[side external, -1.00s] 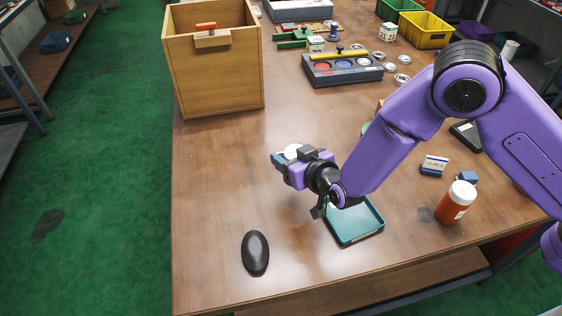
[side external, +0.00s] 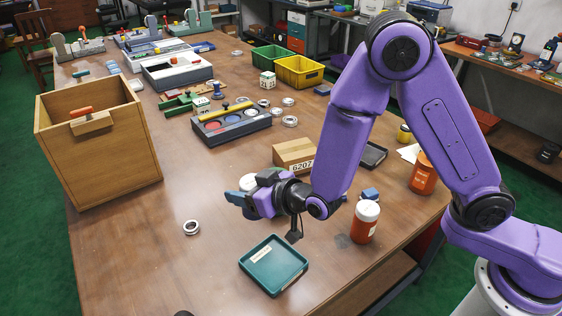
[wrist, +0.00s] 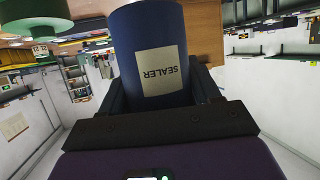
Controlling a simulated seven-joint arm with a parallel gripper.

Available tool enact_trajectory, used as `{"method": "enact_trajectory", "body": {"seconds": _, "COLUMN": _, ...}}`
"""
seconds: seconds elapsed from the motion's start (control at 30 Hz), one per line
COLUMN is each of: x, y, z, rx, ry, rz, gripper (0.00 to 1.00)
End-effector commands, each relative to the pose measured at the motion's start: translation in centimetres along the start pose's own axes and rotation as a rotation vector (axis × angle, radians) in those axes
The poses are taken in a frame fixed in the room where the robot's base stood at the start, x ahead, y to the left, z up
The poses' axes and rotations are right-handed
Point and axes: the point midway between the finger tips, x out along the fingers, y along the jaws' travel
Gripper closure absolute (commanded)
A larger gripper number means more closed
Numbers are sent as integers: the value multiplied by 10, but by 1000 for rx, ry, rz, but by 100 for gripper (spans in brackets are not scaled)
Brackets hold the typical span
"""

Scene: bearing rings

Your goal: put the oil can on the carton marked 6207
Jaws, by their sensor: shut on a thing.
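My gripper (side external: 240,198) is shut on a blue can (wrist: 155,30) with a pale label reading SEALER, filling the space between the fingers in the wrist view. Its label is upside down there, as is the room. In the side view my gripper points left above the table, and a white round top shows beside it. The cardboard carton marked 6207 (side external: 295,155) stands behind and right of my gripper, apart from it, its right side partly covered by my arm. I see no label naming an oil can.
A teal tray (side external: 273,265) lies in front of my gripper. A wooden bin (side external: 98,140) and a metal ring (side external: 191,228) are left, with bare table between.

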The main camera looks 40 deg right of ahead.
Motion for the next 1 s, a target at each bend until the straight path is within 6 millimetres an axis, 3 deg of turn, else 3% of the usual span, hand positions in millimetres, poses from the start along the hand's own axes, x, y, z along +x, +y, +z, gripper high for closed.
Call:
{"method": "enact_trajectory", "body": {"seconds": 0.03, "x": 7, "y": 25, "z": -10, "rx": 7, "ry": 5, "rz": 11, "gripper": 75}}
{"method": "enact_trajectory", "body": {"seconds": 0.27, "x": 17, "y": 119, "z": -36, "rx": 5, "ry": 5, "rz": 12, "gripper": 75}}
{"method": "enact_trajectory", "body": {"seconds": 0.5, "x": 4, "y": 214, "z": -51, "rx": 6, "ry": 3, "rz": 18, "gripper": 75}}
{"method": "enact_trajectory", "body": {"seconds": 0.6, "x": -6, "y": 247, "z": -53, "rx": 7, "ry": 3, "rz": 21, "gripper": 75}}
{"method": "enact_trajectory", "body": {"seconds": 0.8, "x": -21, "y": 287, "z": -53, "rx": 9, "ry": 2, "rz": 24, "gripper": 75}}
{"method": "enact_trajectory", "body": {"seconds": 1.0, "x": -17, "y": 300, "z": -52, "rx": 9, "ry": -1, "rz": 23, "gripper": 75}}
